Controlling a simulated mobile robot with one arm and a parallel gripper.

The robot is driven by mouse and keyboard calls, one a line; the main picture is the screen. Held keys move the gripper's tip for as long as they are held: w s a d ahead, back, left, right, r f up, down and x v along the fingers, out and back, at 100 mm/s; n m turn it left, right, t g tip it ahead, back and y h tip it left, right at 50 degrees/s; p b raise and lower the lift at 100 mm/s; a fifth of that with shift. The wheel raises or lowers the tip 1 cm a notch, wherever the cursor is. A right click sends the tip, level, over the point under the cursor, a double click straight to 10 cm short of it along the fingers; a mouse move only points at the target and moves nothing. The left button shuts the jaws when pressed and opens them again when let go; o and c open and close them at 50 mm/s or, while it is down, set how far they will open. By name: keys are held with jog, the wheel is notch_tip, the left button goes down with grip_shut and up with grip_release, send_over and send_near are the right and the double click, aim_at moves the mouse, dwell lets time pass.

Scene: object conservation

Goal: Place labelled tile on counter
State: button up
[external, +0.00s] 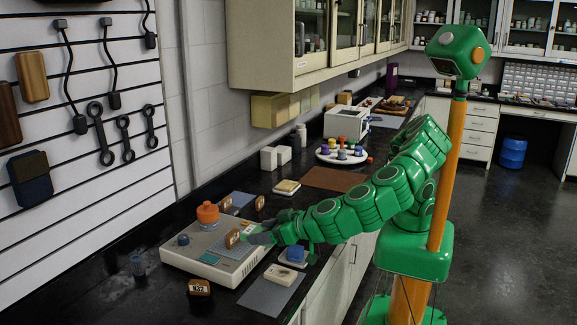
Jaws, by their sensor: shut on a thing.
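My gripper (246,238) is at the end of the green arm, above the pale bench device (200,262) on the dark counter (110,295). It is shut on a small brown tile (232,239) with a light label, held upright at the fingertips. Its label is too small to read. Another brown tile (200,289), with a label that looks like "N22", stands on the counter in front of the device. Two more brown tiles, one left (225,203) and one right (259,202), stand behind the device. The fingers partly hide the held tile's right side.
A grey mat (268,298), a cream box (281,275) and a blue block (296,253) lie to the right. The front-left counter is clear.

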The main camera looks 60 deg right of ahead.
jog(key=shift+s+a+f, duration=0.2)
jog(key=shift+s+f, duration=0.05)
jog(key=shift+s, duration=0.15)
send_over(270, 300)
notch_tip(270, 300, down, 10)
jog(key=shift+w+f, duration=0.15)
jog(key=shift+f, duration=0.05)
jog(key=shift+f, duration=4.8)
jog(key=shift+f, duration=0.1)
jog(key=o, duration=1.2)
jog(key=shift+v, duration=3.9)
